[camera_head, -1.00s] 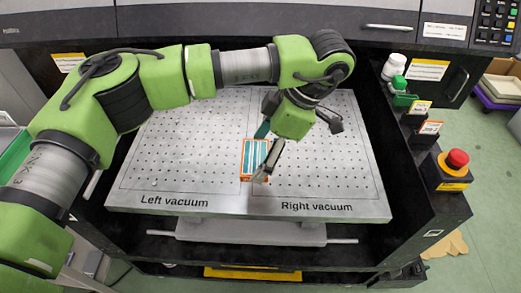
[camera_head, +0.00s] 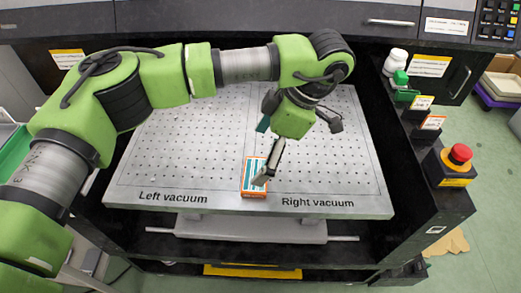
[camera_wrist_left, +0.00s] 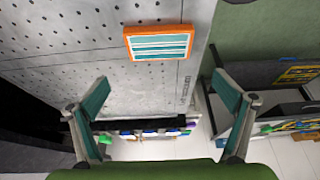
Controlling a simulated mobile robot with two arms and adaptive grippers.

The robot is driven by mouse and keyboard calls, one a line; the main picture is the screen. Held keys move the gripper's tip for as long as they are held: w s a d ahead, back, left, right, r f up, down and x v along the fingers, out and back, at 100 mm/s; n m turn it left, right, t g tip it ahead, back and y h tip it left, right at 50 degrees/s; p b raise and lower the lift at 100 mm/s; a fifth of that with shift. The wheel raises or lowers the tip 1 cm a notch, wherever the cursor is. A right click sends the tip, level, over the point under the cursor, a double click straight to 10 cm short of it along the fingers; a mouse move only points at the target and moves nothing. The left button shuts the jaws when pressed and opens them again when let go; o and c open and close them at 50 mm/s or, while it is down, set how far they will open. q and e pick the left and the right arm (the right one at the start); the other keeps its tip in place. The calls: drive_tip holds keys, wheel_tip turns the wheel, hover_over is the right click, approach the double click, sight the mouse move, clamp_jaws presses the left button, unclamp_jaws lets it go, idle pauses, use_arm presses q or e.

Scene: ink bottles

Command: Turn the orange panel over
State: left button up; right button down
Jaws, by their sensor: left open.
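The orange panel (camera_head: 254,172), with teal and white stripes inside an orange rim, lies on the perforated vacuum board (camera_head: 180,150). One short end is at or very near the board's front edge; I cannot tell if it overhangs. My left gripper (camera_head: 266,150) is above the board with fingers spread, one finger partly covering the panel's right side in the head view. In the left wrist view the panel (camera_wrist_left: 158,43) lies beyond the open, empty fingers (camera_wrist_left: 162,97), not between them. Contact with the panel cannot be made out. My right gripper is not in view.
A red stop button (camera_head: 460,154) stands right of the board. A white bottle (camera_head: 397,62) and green-capped items stand on the right ledge. A grey ledge (camera_head: 250,229) with a bar lies below the board's front. Most of the board is bare.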

use_arm(q)
drive_tip(key=v, duration=1.2)
